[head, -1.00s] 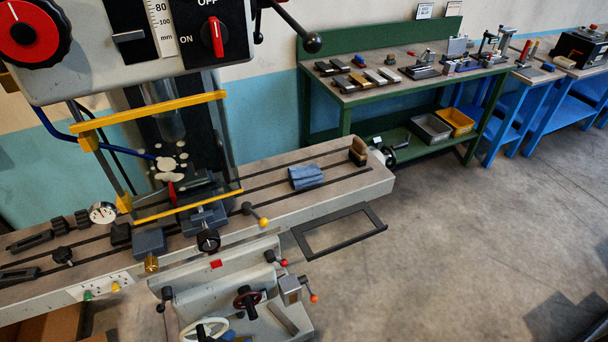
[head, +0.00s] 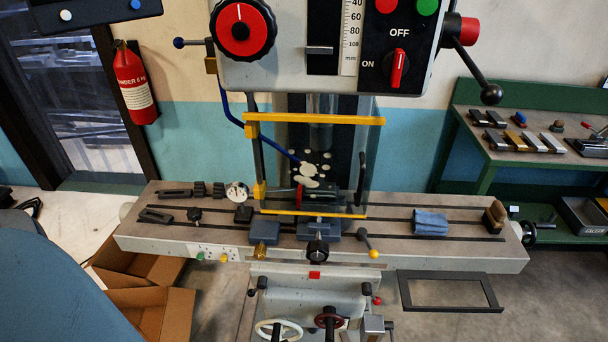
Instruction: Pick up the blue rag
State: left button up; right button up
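The blue rag (head: 430,222) lies folded on the right part of the milling machine's slotted table (head: 385,237). It sits left of a brown brush-like block (head: 495,215). Nothing touches or covers the rag. Neither of my grippers shows in the head view.
A yellow-framed guard (head: 315,120) stands over the vise (head: 318,228) at the table's middle. A lever with a yellow ball (head: 374,254) is left of the rag. A black frame (head: 448,291) juts out in front. Cardboard boxes (head: 150,312) stand at lower left. A green bench (head: 500,155) is at right.

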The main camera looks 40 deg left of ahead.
aim_at(430, 222)
jog(key=i+l+u, duration=0.25)
jog(key=l, duration=0.25)
jog(key=i+l+u, duration=0.2)
jog(key=l, duration=0.3)
jog(key=i+l+u, duration=0.25)
jog(key=l, duration=0.3)
jog(key=i+l+u, duration=0.25)
jog(key=l, duration=0.35)
jog(key=l+u, duration=0.25)
jog(key=l, duration=0.35)
jog(key=l+u, duration=0.2)
jog(key=l, duration=0.45)
